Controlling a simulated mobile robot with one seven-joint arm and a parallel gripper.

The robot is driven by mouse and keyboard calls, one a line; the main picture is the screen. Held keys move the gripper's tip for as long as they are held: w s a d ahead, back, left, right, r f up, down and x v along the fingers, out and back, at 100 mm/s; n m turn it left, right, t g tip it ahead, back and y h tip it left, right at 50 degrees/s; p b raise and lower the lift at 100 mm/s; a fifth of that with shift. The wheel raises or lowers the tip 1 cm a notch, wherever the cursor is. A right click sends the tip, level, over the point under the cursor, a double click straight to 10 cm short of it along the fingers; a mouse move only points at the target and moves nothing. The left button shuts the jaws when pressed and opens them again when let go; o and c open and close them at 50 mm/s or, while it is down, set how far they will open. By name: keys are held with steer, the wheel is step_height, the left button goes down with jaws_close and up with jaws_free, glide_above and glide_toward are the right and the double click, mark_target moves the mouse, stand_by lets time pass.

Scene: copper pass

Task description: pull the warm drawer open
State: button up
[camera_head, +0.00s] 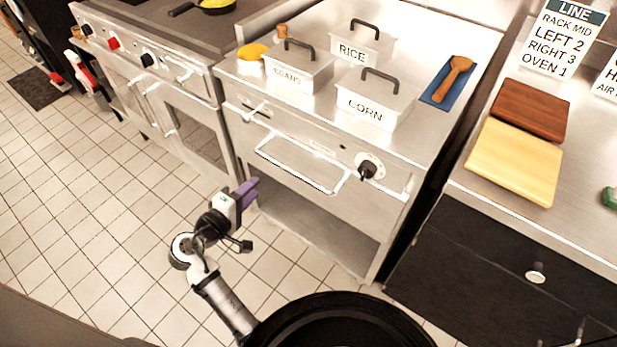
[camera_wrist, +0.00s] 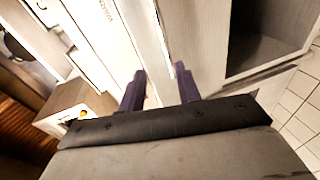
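The warm drawer (camera_head: 285,142) is the steel front panel under the counter that holds the labelled pans. It looks shut, flush with the unit. Its long bar handle (camera_head: 297,176) runs across the front, with a black knob (camera_head: 367,170) to its right. My gripper (camera_head: 250,190) has purple fingers and is in front of the unit, left of and below the handle in the head view. In the wrist view my gripper (camera_wrist: 161,88) has its fingers apart with nothing held between them. The pale cabinet front shows beyond them; I cannot clearly pick out the handle there.
Below the drawer is an open shelf space (camera_head: 315,220), also dark at the right in the wrist view (camera_wrist: 265,45). An oven (camera_head: 180,125) stands to the left. A black-fronted counter (camera_head: 490,275) is to the right. Tiled floor (camera_head: 110,215) is clear at left.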

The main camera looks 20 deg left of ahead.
mark_target(292, 170)
steer(key=shift+h, duration=0.7)
steer(key=p+x, duration=0.1)
steer(key=x, duration=0.3)
steer(key=d+p+x, duration=0.1)
steer(key=x, duration=0.4)
steer(key=s+d+f+p+x, duration=0.1)
steer(key=x, duration=0.3)
steer(key=shift+w+d+f, duration=0.2)
steer(key=shift+w+d, duration=0.1)
steer(key=shift+d, duration=0.05)
jaws_close()
